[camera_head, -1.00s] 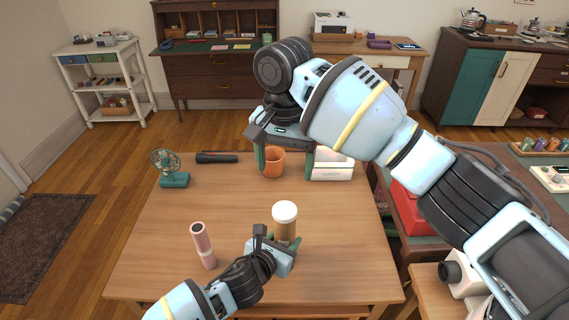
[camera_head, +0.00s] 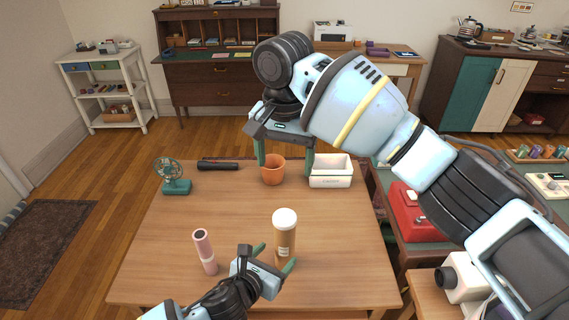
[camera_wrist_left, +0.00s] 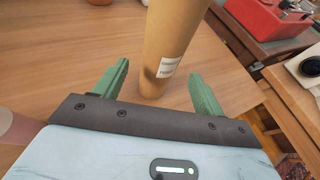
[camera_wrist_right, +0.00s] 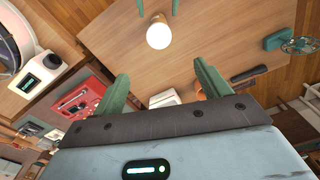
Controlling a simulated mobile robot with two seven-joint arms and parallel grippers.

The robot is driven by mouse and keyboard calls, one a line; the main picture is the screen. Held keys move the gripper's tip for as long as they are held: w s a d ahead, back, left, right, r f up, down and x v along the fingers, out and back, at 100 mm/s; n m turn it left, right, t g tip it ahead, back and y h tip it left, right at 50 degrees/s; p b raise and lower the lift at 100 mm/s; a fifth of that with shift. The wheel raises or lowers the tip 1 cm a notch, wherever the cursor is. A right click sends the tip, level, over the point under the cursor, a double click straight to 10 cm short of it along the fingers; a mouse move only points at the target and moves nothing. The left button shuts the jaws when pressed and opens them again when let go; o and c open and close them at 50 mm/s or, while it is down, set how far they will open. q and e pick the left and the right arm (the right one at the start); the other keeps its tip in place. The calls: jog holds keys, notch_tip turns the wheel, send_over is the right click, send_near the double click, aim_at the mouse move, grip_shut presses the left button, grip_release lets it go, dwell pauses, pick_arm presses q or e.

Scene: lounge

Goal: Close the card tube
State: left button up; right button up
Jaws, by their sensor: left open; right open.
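The card tube (camera_head: 286,245) stands upright near the front of the wooden table, brown with a small printed label. Its white cap (camera_head: 285,218) sits at the top; I cannot tell how fully it is seated. The cap also shows from above in the right wrist view (camera_wrist_right: 158,36). My left gripper (camera_head: 274,259) is open low at the tube, with a finger on each side. In the left wrist view the tube (camera_wrist_left: 172,40) rises between and beyond the fingers. My right gripper (camera_head: 286,170) is open and empty, raised over the far part of the table.
A pink cylinder (camera_head: 205,252) stands left of the tube. An orange pot (camera_head: 272,172), a white box (camera_head: 331,172), a dark flashlight (camera_head: 217,165) and a green fan (camera_head: 173,178) are along the far side. The table's middle is clear.

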pick_arm(q)
jog(key=shift+v, duration=0.9)
pick_arm(e)
jog(key=shift+r, duration=0.4)
jog(key=shift+f, duration=0.1)
